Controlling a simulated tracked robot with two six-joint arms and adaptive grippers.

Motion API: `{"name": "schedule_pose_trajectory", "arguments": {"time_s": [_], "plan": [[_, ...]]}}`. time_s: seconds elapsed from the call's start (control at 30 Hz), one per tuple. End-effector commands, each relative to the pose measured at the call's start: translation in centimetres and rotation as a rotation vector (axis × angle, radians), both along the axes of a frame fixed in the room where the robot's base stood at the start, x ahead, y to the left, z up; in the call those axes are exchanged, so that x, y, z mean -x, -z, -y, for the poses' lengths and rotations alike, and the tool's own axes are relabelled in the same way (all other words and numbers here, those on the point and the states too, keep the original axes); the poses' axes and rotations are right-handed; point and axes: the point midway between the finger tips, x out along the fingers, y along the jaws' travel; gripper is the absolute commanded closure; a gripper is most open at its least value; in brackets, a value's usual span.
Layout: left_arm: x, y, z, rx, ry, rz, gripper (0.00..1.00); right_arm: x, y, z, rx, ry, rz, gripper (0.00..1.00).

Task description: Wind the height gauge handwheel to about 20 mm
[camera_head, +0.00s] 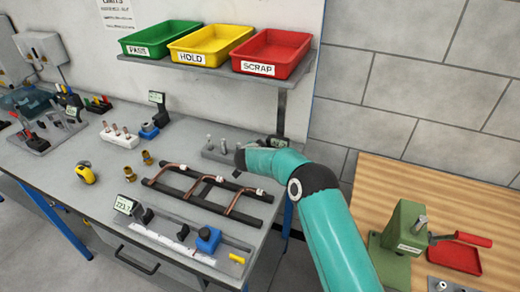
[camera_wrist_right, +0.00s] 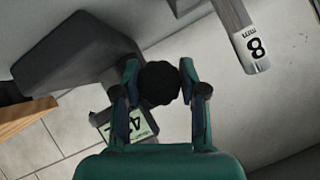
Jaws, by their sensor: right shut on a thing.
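In the right wrist view, my right gripper (camera_wrist_right: 159,74) has its two fingers on either side of a round black handwheel (camera_wrist_right: 159,86), shut on it. A dark grey body (camera_wrist_right: 75,58) lies just behind and left of the wheel. A small pale green display (camera_wrist_right: 125,124) shows below it. A finger partly covers its digits, a 4 seems to be among them, and I cannot read the full value. In the head view, my teal right arm (camera_head: 335,235) reaches in to the bench's right end and mostly hides the gripper and gauge. My left gripper is not in view.
A grey post labelled 8 mm (camera_wrist_right: 248,45) stands close to the right finger. A block with upright pins (camera_head: 212,155) sits left of the arm's end. A dark rack with copper tubes (camera_head: 205,195) lies in front.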

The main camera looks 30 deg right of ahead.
Motion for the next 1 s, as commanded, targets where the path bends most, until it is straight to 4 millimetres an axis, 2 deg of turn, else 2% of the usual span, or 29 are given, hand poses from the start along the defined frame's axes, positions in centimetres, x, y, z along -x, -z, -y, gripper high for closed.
{"name": "schedule_pose_trajectory", "arguments": {"time_s": [0.13,0.17,0.3,0.73,1.0], "plan": [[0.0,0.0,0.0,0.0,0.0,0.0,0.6,0.1,0.3,0.0,-0.001,0.0,-0.004,0.93],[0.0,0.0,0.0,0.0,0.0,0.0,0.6,0.1,0.3,0.0,-0.001,0.0,-0.004,0.57],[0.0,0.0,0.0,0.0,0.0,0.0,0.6,0.1,0.2,0.0,-0.001,0.0,-0.003,0.33],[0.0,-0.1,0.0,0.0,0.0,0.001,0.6,0.2,-0.2,-0.3,0.001,-0.002,-0.001,0.33],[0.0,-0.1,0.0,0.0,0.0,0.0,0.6,2.4,-2.0,-1.9,-0.001,-0.004,0.001,0.33]]}}
